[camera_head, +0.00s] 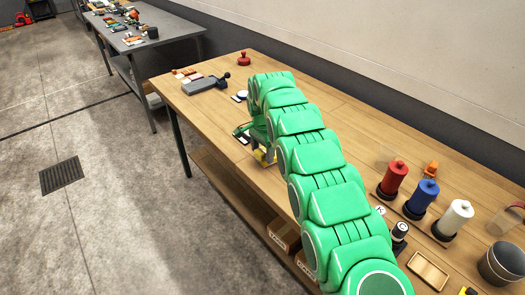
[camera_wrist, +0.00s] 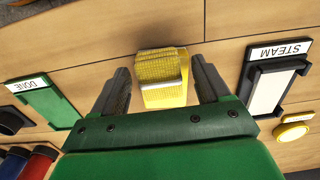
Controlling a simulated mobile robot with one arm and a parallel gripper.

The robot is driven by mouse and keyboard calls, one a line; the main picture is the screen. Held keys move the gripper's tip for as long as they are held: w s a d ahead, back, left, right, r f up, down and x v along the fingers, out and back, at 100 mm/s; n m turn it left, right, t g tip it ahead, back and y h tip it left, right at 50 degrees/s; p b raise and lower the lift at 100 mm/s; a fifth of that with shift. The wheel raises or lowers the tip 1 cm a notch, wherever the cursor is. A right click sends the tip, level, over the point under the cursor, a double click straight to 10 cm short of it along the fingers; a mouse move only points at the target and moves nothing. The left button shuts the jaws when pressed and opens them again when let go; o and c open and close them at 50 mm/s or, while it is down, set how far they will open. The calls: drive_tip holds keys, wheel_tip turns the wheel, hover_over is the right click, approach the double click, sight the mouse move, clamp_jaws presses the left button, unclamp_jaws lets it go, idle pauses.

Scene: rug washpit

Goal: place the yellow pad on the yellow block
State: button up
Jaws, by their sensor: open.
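The yellow pad (camera_wrist: 160,67), with a rough woven top and a pale strip along its near edge, shows in the wrist view. My gripper (camera_wrist: 162,78) is open, with one dark finger on each side of the pad and visible gaps between. In the head view my gripper (camera_head: 257,140) is low over the table, largely hidden by my green arm, with a bit of yellow below it.
A green DONE plate (camera_wrist: 46,103) lies left and a white STEAM plate (camera_wrist: 271,90) in a dark holder right, beside a yellow button (camera_wrist: 292,131).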

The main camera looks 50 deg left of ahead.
sight(263, 150)
wheel_tip(263, 150, up, 12)
idle(1.0)
drive_tip(key=shift+r, duration=0.15)
